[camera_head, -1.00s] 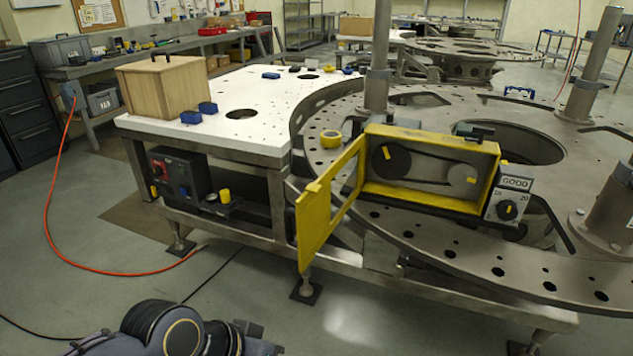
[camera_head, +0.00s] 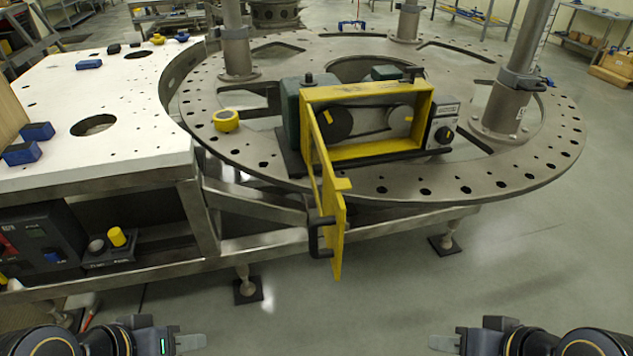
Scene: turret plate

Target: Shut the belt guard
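The yellow belt guard box (camera_head: 365,155) sits on the round turret plate, its front open. Its yellow door (camera_head: 334,225) is hinged at the box's left edge and swings out toward me past the plate's rim, seen nearly edge-on. A black handle (camera_head: 318,236) is on the door's left face. Dark and grey pulleys with a belt show inside. My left gripper (camera_head: 190,342) is at the bottom left and my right gripper (camera_head: 444,342) at the bottom right. Both are well away from the door; their finger gaps cannot be made out.
The turret plate (camera_head: 480,175) has upright grey posts (camera_head: 505,100) and a yellow tape roll (camera_head: 226,120). A control box (camera_head: 441,125) with a dial adjoins the guard's right side. A white table (camera_head: 130,150) stands left. The floor right of the door is clear.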

